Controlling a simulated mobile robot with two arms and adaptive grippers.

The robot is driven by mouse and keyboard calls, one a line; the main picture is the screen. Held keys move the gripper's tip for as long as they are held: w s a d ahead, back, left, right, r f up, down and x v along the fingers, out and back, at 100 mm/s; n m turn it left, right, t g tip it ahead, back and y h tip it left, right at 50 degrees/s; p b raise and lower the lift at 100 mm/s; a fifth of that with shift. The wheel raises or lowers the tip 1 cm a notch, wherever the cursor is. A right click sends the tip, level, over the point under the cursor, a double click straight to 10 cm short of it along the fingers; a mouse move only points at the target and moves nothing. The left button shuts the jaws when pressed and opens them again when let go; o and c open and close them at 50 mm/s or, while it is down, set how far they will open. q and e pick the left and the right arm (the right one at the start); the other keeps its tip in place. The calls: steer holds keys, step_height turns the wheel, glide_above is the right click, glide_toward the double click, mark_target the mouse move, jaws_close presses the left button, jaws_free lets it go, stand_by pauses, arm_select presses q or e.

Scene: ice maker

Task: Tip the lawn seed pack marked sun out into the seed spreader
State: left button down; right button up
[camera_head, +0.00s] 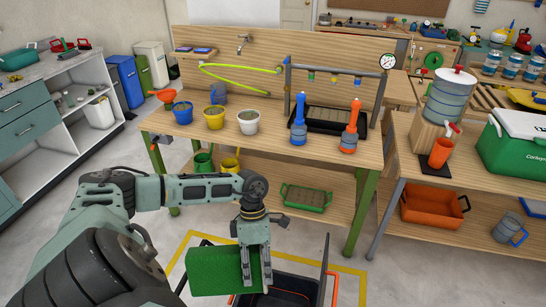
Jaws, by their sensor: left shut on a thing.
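My left gripper (256,277) is at the lower middle, pointing down, shut on a green pack (212,271). The pack's visible face is plain green; I cannot read any sun mark on it. Beneath and behind the pack is a black open container with orange parts (320,291), standing on the floor, which looks like the seed spreader. The pack and gripper cover much of its left side, and the frame's lower edge cuts it off. I cannot tell whether the pack touches it. My right gripper is out of view.
A wooden potting bench (215,147) holds several pots and two orange-and-blue sprayers. A green tray (306,197) sits on its lower shelf. A right-hand table (400,150) bears a dispenser (447,100) and green cooler (515,150). Yellow tape (350,271) marks the floor around the black container.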

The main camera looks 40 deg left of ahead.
arm_select(q)
steer(key=shift+w+d+r+n+g+y+b, duration=0.2)
steer(key=shift+w+d+g+y+b, duration=0.2)
steer(key=shift+g+y, duration=0.25)
steer(key=shift+w+d+r+n+g+y+b, duration=0.1)
steer(key=shift+w+d+n+g+y+b, duration=0.15)
steer(key=shift+w+g+y+b, duration=0.25)
stand_by(2.5)
steer(key=shift+w+d+g+y+b, duration=0.3)
steer(key=shift+g+y+b, duration=0.25)
steer(key=shift+g+b, duration=0.25)
stand_by(3.6)
